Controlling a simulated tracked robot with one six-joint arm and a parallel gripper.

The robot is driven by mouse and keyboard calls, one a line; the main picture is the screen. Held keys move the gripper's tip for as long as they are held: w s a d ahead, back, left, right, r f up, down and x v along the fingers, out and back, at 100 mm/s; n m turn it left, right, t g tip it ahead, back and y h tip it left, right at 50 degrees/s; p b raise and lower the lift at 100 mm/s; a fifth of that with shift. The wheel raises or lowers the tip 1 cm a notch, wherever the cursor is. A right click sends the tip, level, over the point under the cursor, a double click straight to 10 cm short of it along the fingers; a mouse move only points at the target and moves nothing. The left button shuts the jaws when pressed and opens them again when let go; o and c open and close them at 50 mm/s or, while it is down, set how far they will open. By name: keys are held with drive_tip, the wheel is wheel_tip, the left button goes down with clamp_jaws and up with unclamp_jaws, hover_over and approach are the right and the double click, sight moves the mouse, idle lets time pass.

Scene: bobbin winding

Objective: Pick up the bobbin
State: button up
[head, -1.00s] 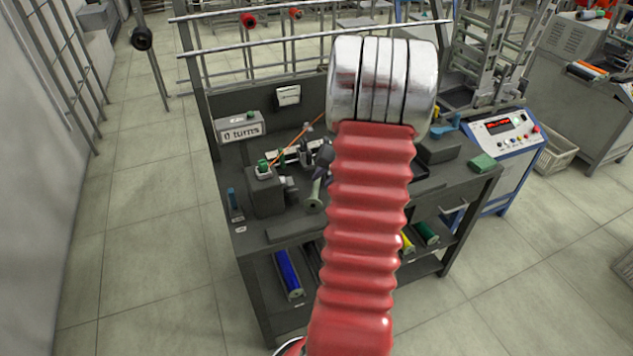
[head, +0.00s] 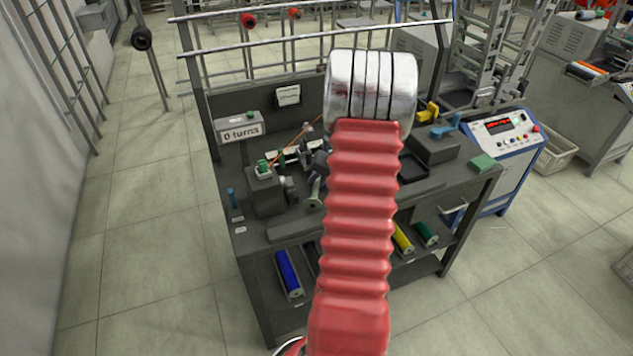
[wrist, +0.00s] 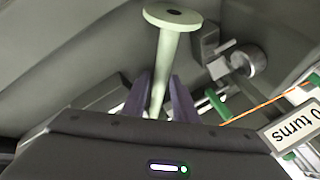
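The pale green bobbin (head: 314,193) is at the winding bench, just left of my red arm in the head view. In the wrist view the bobbin (wrist: 170,45) shows its round end flange at the top and its stem running down between my fingers. My gripper (wrist: 161,85) has one purple finger on each side of the stem, with a narrow gap visible at least on the right. It looks open around the bobbin. The bobbin's other end is hidden. In the head view my arm hides most of the gripper.
A sign reading "0 turns" (head: 241,130) stands at the bench's back left. An orange thread (wrist: 265,105) runs close to the right of my gripper. A dark block (head: 436,148) with yellow and blue pieces is at the right. Coloured spools (head: 288,272) lie on the shelf below.

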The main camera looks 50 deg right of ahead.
drive_tip(key=shift+c, duration=0.5)
clamp_jaws()
